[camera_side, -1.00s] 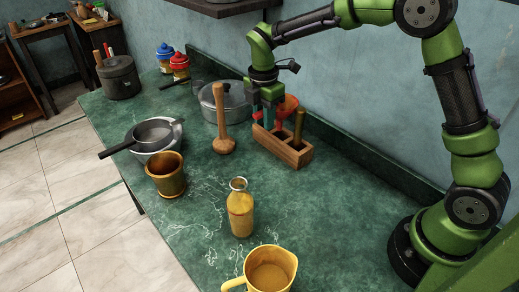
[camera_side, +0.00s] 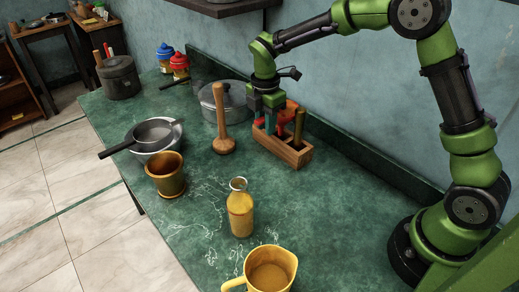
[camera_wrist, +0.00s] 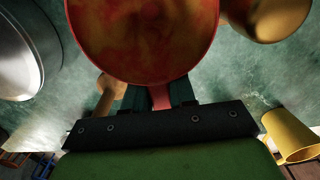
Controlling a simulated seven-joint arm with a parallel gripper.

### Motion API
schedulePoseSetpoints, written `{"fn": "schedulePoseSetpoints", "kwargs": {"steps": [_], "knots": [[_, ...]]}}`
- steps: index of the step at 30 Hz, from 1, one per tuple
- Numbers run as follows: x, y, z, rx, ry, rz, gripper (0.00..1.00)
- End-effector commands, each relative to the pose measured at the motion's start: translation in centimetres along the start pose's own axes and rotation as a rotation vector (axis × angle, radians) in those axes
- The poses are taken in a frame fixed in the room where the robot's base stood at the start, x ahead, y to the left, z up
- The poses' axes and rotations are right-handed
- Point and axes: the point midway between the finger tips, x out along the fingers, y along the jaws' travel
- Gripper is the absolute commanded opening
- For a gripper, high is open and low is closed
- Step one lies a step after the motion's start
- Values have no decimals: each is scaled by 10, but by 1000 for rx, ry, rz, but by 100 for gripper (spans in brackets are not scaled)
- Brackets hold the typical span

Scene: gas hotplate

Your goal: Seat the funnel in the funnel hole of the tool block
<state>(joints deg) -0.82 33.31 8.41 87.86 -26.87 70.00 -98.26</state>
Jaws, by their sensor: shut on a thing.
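My gripper (camera_side: 268,115) is shut on the red funnel (camera_side: 291,109), just above the far left part of the wooden tool block (camera_side: 290,155). In the wrist view the funnel's wide bowl (camera_wrist: 145,35) fills the top middle, with a red part between my gripper's fingers (camera_wrist: 158,97). The fingers hide much of the funnel in the side view. Its lower end and the funnel hole are hidden, so I cannot tell whether it is in the hole. A brass-coloured tool (camera_side: 299,125) stands upright in the block.
A wooden pestle (camera_side: 222,120) stands close left of the block, with a metal pot (camera_side: 214,108) behind it. A glass bottle (camera_side: 240,212), a brown mortar (camera_side: 167,178) and a yellow jug (camera_side: 270,272) stand nearer the front. The counter right of the block is clear.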

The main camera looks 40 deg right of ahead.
Motion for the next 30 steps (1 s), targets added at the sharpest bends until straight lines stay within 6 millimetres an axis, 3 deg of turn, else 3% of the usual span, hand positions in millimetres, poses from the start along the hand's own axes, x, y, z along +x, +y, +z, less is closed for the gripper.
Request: {"fn": "schedulePoseSetpoints", "kwargs": {"steps": [15,30], "knots": [[25,0,-1,0,1,-1,0],[30,0,-1,0,1,0,0]]}}
